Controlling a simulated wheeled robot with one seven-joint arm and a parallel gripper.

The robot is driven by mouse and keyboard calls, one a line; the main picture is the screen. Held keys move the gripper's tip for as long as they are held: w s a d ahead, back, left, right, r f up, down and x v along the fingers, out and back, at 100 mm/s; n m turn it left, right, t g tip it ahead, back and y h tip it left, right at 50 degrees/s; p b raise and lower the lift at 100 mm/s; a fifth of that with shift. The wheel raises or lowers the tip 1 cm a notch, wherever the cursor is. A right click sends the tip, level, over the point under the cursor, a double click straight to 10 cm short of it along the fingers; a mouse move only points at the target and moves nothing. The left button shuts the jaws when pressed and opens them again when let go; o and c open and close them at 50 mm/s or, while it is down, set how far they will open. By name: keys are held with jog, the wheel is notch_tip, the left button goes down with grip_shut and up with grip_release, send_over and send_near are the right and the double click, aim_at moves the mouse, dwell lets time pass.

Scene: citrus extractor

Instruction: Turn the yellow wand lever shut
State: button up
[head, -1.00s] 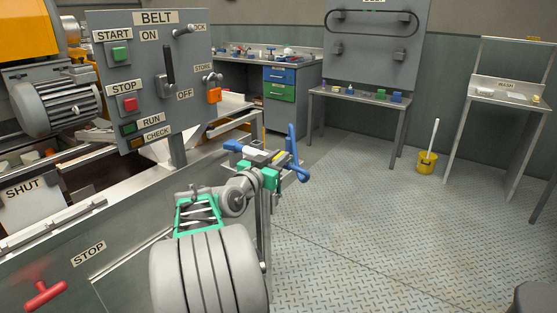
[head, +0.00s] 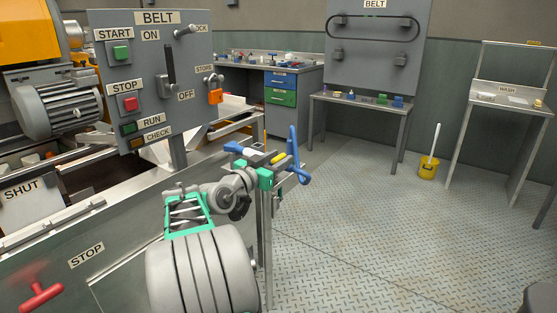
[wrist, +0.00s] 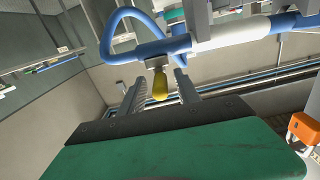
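The yellow wand lever (wrist: 159,84) hangs below a blue and white wand pipe (wrist: 225,35) in the wrist view. It lies between the two fingers of my gripper (wrist: 160,93), with a visible gap on each side. The fingers are open. The wand has a blue hooked end (wrist: 120,25) at the upper left. In the head view the lever (head: 278,159) is a small yellow patch by the blue wand (head: 298,158), close beside my gripper (head: 272,168). Exact contact cannot be told there.
The machine panel labelled BELT (head: 150,80) stands to the left, with an orange padlock (head: 215,96). A low metal machine wall (head: 130,240) runs along my left.

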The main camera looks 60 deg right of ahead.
aim_at(273, 163)
jog(key=a, duration=0.5)
jog(key=w+a, duration=0.1)
jog(key=a, duration=0.1)
jog(key=shift+w+a, duration=0.1)
jog(key=shift+a, duration=0.2)
